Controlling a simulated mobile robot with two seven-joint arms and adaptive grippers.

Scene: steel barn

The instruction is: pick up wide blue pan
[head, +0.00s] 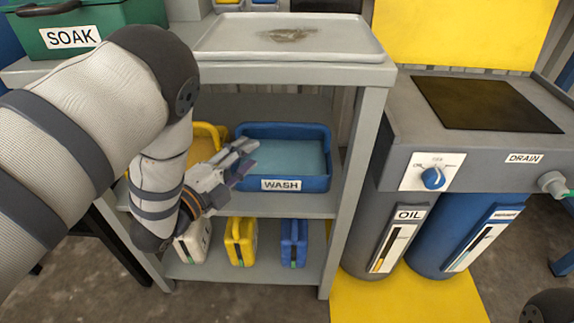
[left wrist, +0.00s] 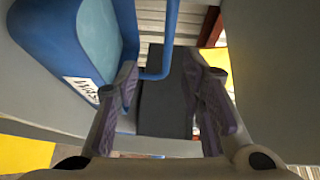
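The wide blue pan (head: 283,184), labelled WASH and holding pale blue liquid, sits on the middle shelf of the grey rack. In the left wrist view the pan (left wrist: 62,45) fills the upper left, with a thin blue handle bar (left wrist: 170,35) beside it. My left gripper (head: 245,160) is at the pan's left end, its fingers partly overlapping the pan's left edge. In the left wrist view the gripper (left wrist: 160,70) has its fingers apart, with the bar's lower end in view between them. I cannot tell whether they touch it. My right gripper is out of view.
A yellow container (head: 203,146) stands just left of the pan, partly behind my gripper. The rack's top (head: 335,73) is close above, with a shallow tray (head: 345,42). White, yellow (head: 241,242) and blue (head: 293,242) cans stand below. The rack's right post (head: 357,175) is near the pan.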

